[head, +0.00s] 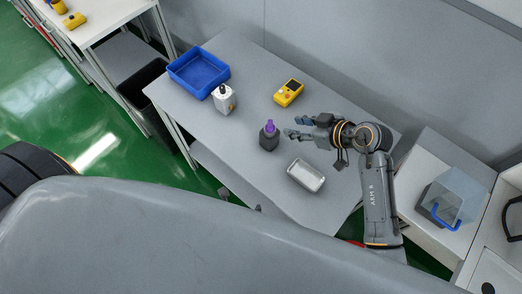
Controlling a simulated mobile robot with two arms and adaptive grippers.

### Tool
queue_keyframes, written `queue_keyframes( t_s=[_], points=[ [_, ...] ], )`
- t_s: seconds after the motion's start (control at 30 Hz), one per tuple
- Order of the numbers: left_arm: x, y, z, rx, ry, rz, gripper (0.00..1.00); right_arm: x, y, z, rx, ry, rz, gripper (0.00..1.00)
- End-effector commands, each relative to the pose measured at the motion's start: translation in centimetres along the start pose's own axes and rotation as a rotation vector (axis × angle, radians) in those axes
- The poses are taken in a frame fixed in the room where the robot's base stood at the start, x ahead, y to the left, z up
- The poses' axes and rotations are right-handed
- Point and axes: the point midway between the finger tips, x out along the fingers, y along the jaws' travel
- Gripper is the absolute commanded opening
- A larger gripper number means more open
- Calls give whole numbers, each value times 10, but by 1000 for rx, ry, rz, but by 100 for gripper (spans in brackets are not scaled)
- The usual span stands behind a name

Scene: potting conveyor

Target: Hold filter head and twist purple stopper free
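A dark grey filter head (269,143) stands upright on the grey table, near its middle. The purple stopper (269,127) sits on its top. My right gripper (295,127) comes in from the right, its fingers spread and pointing left toward the filter head. A small gap shows between the fingertips and the filter head. Nothing shows between the fingers. My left gripper is not in the picture.
On the table (236,158) are a blue bin (187,82), a white bottle (223,101), a yellow device (289,92) and a metal tray (305,175) just below my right gripper. A clear box (455,194) with a blue handle stands at right.

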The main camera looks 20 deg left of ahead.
Motion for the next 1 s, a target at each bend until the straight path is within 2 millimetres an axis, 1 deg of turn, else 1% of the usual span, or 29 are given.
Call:
queue_keyframes(
  t_s=[0.03,0.13,0.17,0.2,0.4,0.53,0.63,0.77,0.87,1.0],
  points=[
    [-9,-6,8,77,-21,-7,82,0,0,0,0,0,0,38],
    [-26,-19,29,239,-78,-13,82,0,0,0,0,0,0,38],
    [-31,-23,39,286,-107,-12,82,0,0,0,0,0,0,38],
    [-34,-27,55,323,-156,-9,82,0,0,0,0,0,0,38],
    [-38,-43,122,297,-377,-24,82,0,0,0,0,0,0,38],
    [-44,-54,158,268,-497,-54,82,0,0,0,0,0,0,38],
    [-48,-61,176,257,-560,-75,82,0,0,0,0,0,0,38],
    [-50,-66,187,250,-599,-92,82,0,0,0,0,0,0,38],
    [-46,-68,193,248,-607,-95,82,0,0,0,0,0,0,38],
    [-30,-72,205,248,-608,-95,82,0,0,0,0,0,0,38]
  ],
)
